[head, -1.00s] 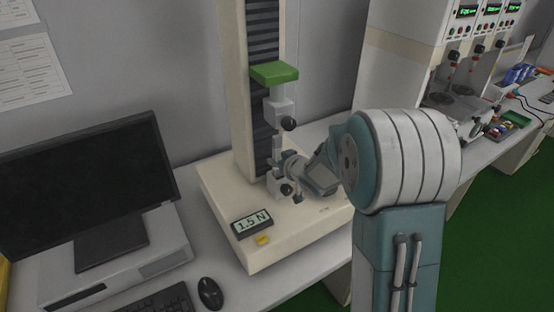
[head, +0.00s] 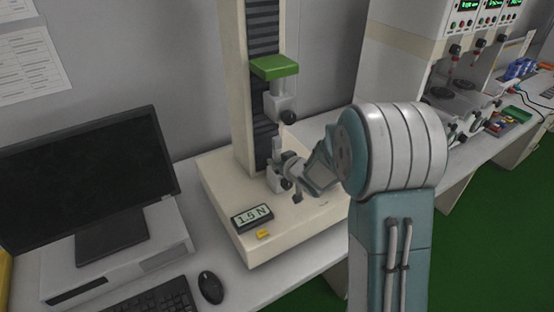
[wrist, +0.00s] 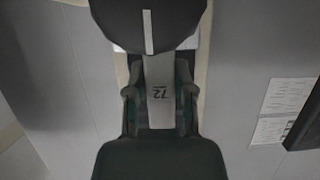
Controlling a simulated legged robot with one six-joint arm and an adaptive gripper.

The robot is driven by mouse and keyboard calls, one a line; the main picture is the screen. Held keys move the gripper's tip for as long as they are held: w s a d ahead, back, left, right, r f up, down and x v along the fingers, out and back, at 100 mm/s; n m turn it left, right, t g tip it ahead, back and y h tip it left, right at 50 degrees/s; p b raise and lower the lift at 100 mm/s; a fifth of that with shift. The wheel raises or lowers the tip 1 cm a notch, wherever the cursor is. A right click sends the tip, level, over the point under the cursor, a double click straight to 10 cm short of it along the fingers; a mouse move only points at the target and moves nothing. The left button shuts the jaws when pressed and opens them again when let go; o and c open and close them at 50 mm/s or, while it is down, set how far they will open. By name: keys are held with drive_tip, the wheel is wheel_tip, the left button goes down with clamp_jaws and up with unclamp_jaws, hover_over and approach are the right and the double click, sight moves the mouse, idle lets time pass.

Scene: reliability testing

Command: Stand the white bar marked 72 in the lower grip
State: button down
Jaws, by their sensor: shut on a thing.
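The white bar marked 72 (wrist: 159,95) is between my fingers in the wrist view, its number upside down there. In the head view the bar (head: 277,149) stands about upright below the upper grip. My gripper (head: 282,166) is shut on it, coming in from the right; it also shows in the wrist view (wrist: 160,100). The lower grip (head: 274,183) is on the machine base, just below and partly behind my gripper. The bar's lower end is hidden, so I cannot tell whether it sits inside the lower grip.
The upper grip (head: 281,106) hangs under a green block (head: 274,67) on the column. A 1.5 N display (head: 252,217) and a yellow button (head: 263,234) are at the base's front. A monitor (head: 90,180), keyboard (head: 152,297) and mouse (head: 210,287) are left.

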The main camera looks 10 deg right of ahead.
drive_tip(key=shift+c, duration=2)
unclamp_jaws()
drive_tip(key=shift+s, duration=0.1)
drive_tip(key=v, duration=1.1)
drive_tip(key=shift+s+d+r, duration=0.15)
drive_tip(key=shift+s+r, duration=0.1)
drive_tip(key=shift+s, duration=0.1)
drive_tip(key=s+d+r+m+g+h, duration=0.2)
drive_tip(key=s+d+r+m+h, duration=0.1)
drive_tip(key=s+r+h, duration=0.45)
drive_tip(key=s+a+g+y, duration=0.1)
drive_tip(key=s+a+g, duration=0.1)
drive_tip(key=s, duration=0.7)
drive_tip(key=s+a+r+g+y, duration=0.1)
drive_tip(key=s+a+g+y, duration=0.1)
drive_tip(key=s, duration=0.7)
drive_tip(key=a+g, duration=0.1)
drive_tip(key=a, duration=0.1)
drive_tip(key=shift+s+a+m, duration=0.25)
drive_tip(key=shift+a+m, duration=0.05)
